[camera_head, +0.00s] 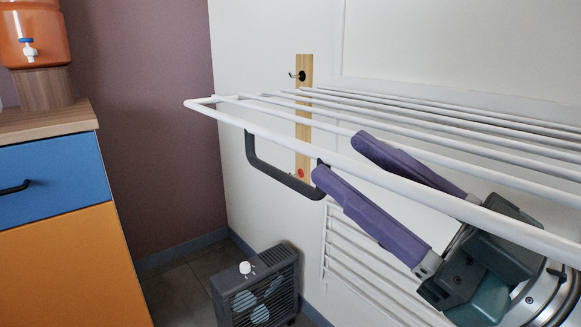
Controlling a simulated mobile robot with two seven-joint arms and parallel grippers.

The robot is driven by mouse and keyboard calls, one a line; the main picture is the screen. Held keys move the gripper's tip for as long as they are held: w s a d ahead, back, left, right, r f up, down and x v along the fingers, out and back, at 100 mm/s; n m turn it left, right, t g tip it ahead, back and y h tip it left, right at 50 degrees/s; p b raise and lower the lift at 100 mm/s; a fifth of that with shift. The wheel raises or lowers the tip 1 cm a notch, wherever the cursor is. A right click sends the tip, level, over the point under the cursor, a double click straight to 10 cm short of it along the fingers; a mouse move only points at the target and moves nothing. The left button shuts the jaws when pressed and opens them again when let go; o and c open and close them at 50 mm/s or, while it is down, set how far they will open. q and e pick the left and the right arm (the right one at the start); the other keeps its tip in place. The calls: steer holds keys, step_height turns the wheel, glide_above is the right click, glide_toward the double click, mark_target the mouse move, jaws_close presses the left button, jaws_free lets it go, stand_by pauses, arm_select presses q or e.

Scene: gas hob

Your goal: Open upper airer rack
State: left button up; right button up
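The upper airer rack (240,120), a white frame with several long rods, stands out from the white wall at about level. A dark loop-shaped bracket (275,178) shows beneath its left end. My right gripper (338,160) reaches in from the lower right with two purple fingers spread apart. The rack's front rail passes between the fingers, one on its near side and one on its far side. I cannot tell whether either finger touches the rail. My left gripper is not in view.
A lower white slatted rack (345,250) lies along the wall below. A wooden strip (304,125) with a black hook is on the wall. A dark fan heater (255,290) stands on the floor. A blue and orange cabinet (60,220) bearing an orange dispenser (35,30) is at left.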

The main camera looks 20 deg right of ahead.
steer(key=shift+d, duration=0.1)
steer(key=v, duration=1.1)
steer(key=shift+d+r+b, duration=0.15)
steer(key=shift+d+b, duration=0.2)
steer(key=shift+b, duration=0.05)
stand_by(0.3)
